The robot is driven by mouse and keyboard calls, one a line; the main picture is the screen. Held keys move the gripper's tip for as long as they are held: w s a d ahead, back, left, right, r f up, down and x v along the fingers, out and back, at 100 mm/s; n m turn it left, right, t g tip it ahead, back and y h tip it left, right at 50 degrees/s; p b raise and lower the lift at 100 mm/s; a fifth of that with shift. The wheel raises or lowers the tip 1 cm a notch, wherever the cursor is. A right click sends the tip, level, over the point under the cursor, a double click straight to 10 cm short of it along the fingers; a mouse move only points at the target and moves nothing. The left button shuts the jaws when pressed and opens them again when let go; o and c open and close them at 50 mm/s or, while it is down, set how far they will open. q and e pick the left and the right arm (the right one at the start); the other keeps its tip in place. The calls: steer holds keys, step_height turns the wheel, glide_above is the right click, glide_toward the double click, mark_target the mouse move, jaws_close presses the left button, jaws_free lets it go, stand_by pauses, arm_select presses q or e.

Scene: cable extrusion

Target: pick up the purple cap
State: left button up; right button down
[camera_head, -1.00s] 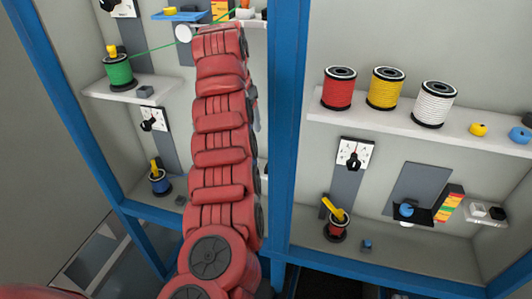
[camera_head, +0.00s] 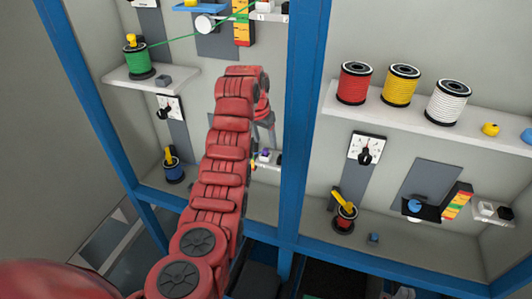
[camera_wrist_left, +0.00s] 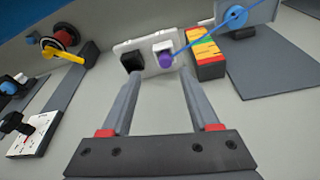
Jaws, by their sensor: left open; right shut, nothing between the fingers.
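The small purple cap (camera_wrist_left: 166,59) sits on a white block (camera_wrist_left: 164,48) on a pale shelf in the left wrist view. In the head view the purple cap (camera_head: 265,153) shows just right of my red left arm. My left gripper (camera_wrist_left: 160,82) is open and empty, its two grey fingers pointing toward the cap from apart on either side. In the head view the left gripper (camera_head: 268,122) is partly hidden behind its arm, above the cap. My right gripper is not seen.
In the left wrist view a black block (camera_wrist_left: 132,62) stands left of the cap and a coloured striped block (camera_wrist_left: 205,56) to its right. A blue cable (camera_wrist_left: 205,35) runs to the upper right. In the head view a blue post (camera_head: 302,120) stands right of my arm.

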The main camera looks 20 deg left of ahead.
mark_target(265, 150)
arm_select(q)
steer(key=p+x, duration=0.2)
steer(key=x, duration=0.1)
steer(key=p+x, duration=0.1)
steer(key=shift+w+a+f, duration=0.25)
steer(key=shift+w+a, duration=0.1)
steer(key=shift+a, duration=0.05)
steer(key=shift+w+f, duration=0.1)
steer(key=shift+f, duration=0.3)
jaws_close()
